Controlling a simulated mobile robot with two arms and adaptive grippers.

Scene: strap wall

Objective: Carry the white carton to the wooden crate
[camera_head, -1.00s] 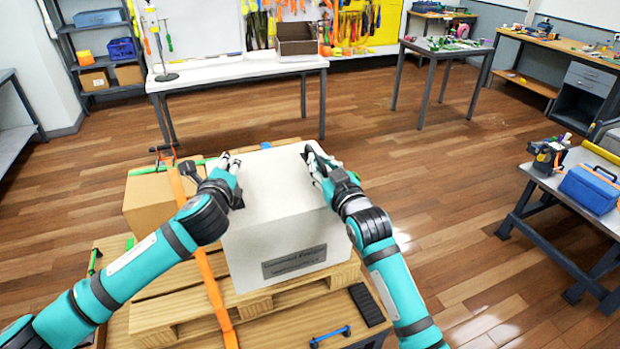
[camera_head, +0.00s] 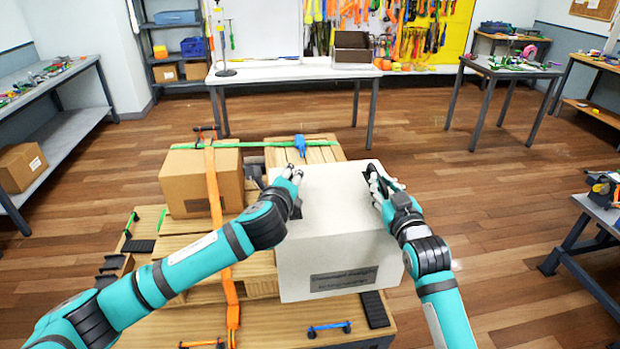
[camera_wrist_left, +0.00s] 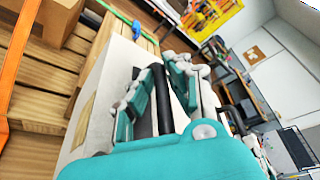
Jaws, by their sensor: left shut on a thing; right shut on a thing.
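The white carton (camera_head: 338,240), with a grey printed label on its front, is between my two grippers in the head view. My left gripper (camera_head: 292,188) is shut on its left side, at a dark handle. My right gripper (camera_head: 378,190) is shut on its right side, at another dark patch. In the left wrist view the left gripper (camera_wrist_left: 160,98) closes around a black bar beside the white carton (camera_wrist_left: 108,85). The carton is level, over the right part of the wooden pallets; its underside is hidden.
Slatted wooden pallets (camera_head: 180,246) lie on a low wooden platform (camera_head: 270,328). A brown cardboard box (camera_head: 200,180) with an orange strap (camera_head: 213,190) stands on them, left of the carton. A white table (camera_head: 290,72) stands behind. Open floor (camera_head: 500,200) lies to the right.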

